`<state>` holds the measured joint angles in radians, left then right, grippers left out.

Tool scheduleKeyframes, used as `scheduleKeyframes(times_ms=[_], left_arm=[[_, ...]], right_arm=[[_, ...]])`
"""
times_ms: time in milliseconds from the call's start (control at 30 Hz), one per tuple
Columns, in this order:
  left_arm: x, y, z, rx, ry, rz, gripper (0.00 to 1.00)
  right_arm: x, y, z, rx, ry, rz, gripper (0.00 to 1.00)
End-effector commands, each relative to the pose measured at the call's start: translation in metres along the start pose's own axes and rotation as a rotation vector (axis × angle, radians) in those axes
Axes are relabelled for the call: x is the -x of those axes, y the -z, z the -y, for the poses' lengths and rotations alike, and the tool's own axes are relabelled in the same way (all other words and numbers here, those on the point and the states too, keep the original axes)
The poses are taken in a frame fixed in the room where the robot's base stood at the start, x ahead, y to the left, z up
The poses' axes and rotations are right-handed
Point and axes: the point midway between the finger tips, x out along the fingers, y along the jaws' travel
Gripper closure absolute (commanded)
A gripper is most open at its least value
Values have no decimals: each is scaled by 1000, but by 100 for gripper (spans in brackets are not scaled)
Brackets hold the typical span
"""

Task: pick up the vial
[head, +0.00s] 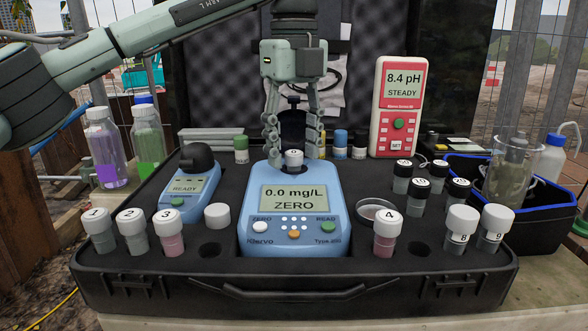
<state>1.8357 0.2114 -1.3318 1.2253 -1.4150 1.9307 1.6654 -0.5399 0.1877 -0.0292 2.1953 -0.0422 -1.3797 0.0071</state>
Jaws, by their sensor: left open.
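My left gripper (291,148) points straight down over the blue meter (252,222), its two fingers open and apart. A white-capped vial (293,159) sits upright in the top of that meter, between the fingertips in this view. Its body is hidden inside the meter, and I cannot tell whether the fingers touch the cap. The meter reads "0.0 mg/L ZERO". Other vials stand in the black case: vial 1 (103,238), vial 2 (137,238), pink vial 3 (170,240) and pink vial 4 (385,246). My right gripper is not in view.
A red pH meter (398,90) stands behind. A beaker (510,172) is at right, bottles (106,155) at left.

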Motion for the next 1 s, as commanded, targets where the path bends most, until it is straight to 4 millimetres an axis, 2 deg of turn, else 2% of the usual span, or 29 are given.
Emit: scheduleKeyframes(times_ms=[67,400,767,867,1000], left_arm=[[0,0,0,0,0,0,53],[0,0,0,0,0,0,95],[5,0,0,-1,1,0,96],[14,0,1,1,3,1,96],[36,0,1,1,3,1,96]], right_arm=[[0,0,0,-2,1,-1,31],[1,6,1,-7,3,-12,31],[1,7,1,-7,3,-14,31],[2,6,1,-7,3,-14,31],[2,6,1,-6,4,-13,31]])
